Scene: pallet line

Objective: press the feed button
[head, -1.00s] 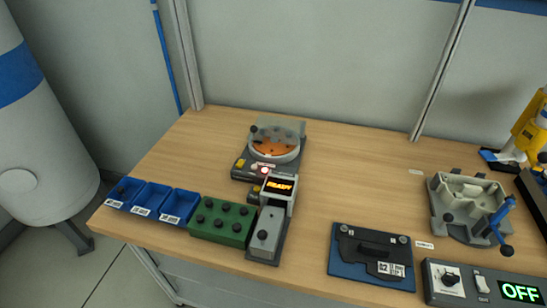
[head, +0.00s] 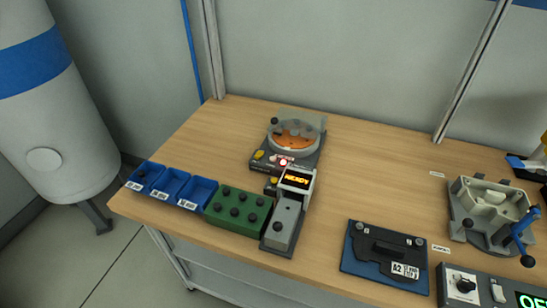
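A dark feeder unit (head: 262,168) with a round, clear-covered bowl (head: 297,131) stands at the back left of the bench, with orange showing inside the bowl. On its front are a yellow button (head: 259,155) and a glowing red-white spot (head: 284,162). A second yellow button (head: 272,181) sits beside a small display (head: 296,180) lit in orange, which appears to read READY. In front of the display is a grey block (head: 285,221) with a dark round knob. I cannot read which button is labelled feed. Neither gripper is in view.
Blue bins (head: 168,184) and a green block with black knobs (head: 237,211) lie left of the grey block. A dark plate on a blue base (head: 385,254), a grey fixture (head: 488,207) and a switch box (head: 478,285) are at right. Bare wood lies between.

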